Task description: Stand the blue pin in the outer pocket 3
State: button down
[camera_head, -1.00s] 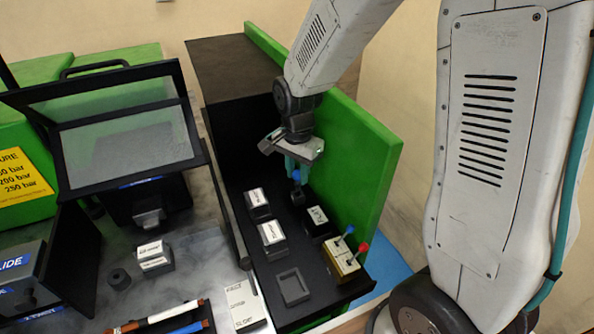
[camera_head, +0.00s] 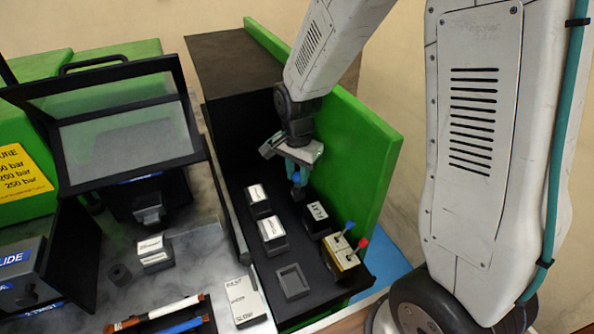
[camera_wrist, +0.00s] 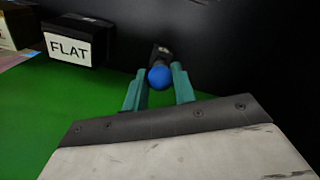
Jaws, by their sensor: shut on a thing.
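The blue pin shows as a round blue head (camera_wrist: 160,77) between the two teal fingers of my gripper (camera_wrist: 159,86) in the wrist view. The fingers are shut on it. In the head view my gripper (camera_head: 299,180) points down over the back part of the dark tray (camera_head: 262,270), with the blue head (camera_head: 296,177) at its fingertips. A small dark block (camera_head: 298,195) shows just below the head. The pin's lower part is hidden, so I cannot tell whether it stands in a pocket. No pocket number is readable.
A block labelled FLAT (camera_head: 317,220) stands close in front of my gripper. White-topped blocks (camera_head: 271,235) stand to the left. An empty square holder (camera_head: 292,282) lies in front. A green wall (camera_head: 365,185) rises on the right.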

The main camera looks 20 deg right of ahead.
aim_at(297, 174)
jog(key=shift+f, duration=0.75)
jog(key=c, duration=1.1)
grip_release()
jog(key=shift+o, duration=0.2)
jog(key=shift+r, duration=0.15)
notch_tip(297, 174, up, 7)
jog(key=shift+r, duration=0.25)
